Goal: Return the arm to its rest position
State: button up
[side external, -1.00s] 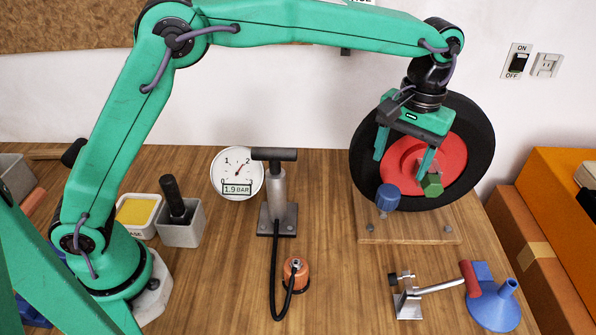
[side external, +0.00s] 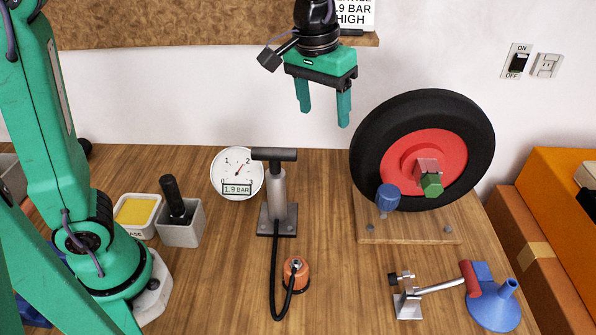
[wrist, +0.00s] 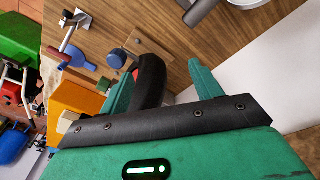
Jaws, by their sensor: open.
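My gripper (side external: 323,108) hangs high in front of the white wall, with its green fingers pointing down. Its two fingers are apart with nothing between them in the side view. It is up and to the left of the black wheel with a red hub (side external: 424,150). A green nut (side external: 431,185) sits at the hub's front, apart from my gripper. In the wrist view my gripper's fingers (wrist: 160,88) are spread, and part of the black tyre (wrist: 151,80) shows between them at a distance.
A hand pump (side external: 278,195) with a hose stands mid-table beside a gauge (side external: 237,172) reading 1.9 BAR. An orange cap-like piece (side external: 296,273), a lever clamp (side external: 408,300) and a blue funnel (side external: 494,308) are in front. Orange boxes (side external: 560,210) stand right. Air around my gripper is clear.

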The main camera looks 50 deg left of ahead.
jog(key=s+a+f+t, duration=0.2)
jog(key=s+a, duration=0.4)
jog(key=s, duration=0.2)
jog(key=s+a+f+m+t, duration=0.1)
jog(key=s+a+f+t, duration=0.1)
jog(key=s+a, duration=0.4)
jog(key=shift+s+a+f, duration=0.15)
jog(key=shift+s+a, duration=0.1)
jog(key=shift+s, duration=1.4)
